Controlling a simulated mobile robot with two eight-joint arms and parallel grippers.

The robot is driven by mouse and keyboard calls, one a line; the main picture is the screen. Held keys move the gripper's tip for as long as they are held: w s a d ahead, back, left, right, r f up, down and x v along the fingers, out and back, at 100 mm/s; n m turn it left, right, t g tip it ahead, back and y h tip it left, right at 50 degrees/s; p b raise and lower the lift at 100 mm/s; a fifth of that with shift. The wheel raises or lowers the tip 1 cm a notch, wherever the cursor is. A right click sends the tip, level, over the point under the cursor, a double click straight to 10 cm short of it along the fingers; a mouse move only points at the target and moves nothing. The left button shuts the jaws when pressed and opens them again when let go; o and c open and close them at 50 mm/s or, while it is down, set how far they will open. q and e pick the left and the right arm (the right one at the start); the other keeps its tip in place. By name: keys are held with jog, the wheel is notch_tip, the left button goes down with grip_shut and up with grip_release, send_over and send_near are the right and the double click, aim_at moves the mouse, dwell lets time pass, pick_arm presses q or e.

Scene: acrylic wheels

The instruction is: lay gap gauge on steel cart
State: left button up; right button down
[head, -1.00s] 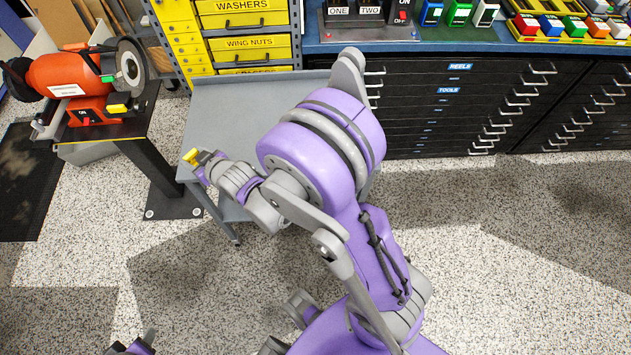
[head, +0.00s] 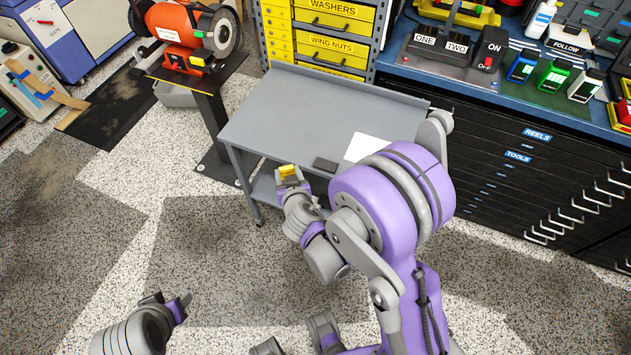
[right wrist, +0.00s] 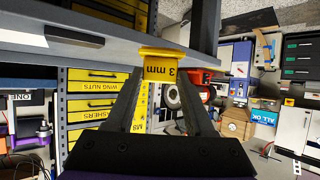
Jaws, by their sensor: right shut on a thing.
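The yellow gap gauge (head: 289,171), marked "3 mm" in the right wrist view (right wrist: 160,69), is held between the fingertips of my right gripper (head: 290,181). My right gripper is shut on it. The steel cart (head: 285,110) is a grey table with a flat top and a lower shelf. In the head view the gauge appears at the cart's front edge, near the dark block; its height relative to the top is hard to tell. The cart's edge (right wrist: 105,39) passes close behind the gauge in the wrist view. My left gripper (head: 183,303) is low at the left, its jaw opening unclear.
A white sheet (head: 368,147) and a small dark block (head: 326,164) lie on the cart's front right part. The cart's left and middle top is clear. An orange bench grinder (head: 185,25) stands left, yellow drawers (head: 335,50) behind, a black cabinet (head: 530,170) right.

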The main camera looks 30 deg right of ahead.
jog(key=s+d+r+m+g+h+b, duration=0.2)
jog(key=s+d+m+g+h+b, duration=0.2)
jog(key=s+m+h, duration=0.1)
jog(key=m+h, duration=0.1)
jog(key=m, duration=0.1)
jog(key=shift+s+d+r+m+h, duration=0.15)
jog(key=shift+s+d+m+h, duration=0.15)
jog(key=shift+d, duration=0.1)
jog(key=shift+r, duration=0.1)
jog(key=shift+w+d+f+b, duration=0.2)
jog(key=shift+w+d+f, duration=0.05)
jog(key=shift+w+d, duration=0.75)
jog(key=shift+w+d+f+b, duration=0.25)
jog(key=shift+w+d, duration=0.5)
jog(key=shift+d, duration=0.3)
jog(key=shift+w+d+f+b, duration=0.2)
jog(key=shift+w+d+f, duration=0.05)
jog(key=shift+w+d, duration=0.75)
jog(key=shift+d+f, duration=0.15)
jog(key=shift+f+b, duration=0.4)
jog(key=shift+b, duration=0.05)
jog(key=shift+f, duration=0.2)
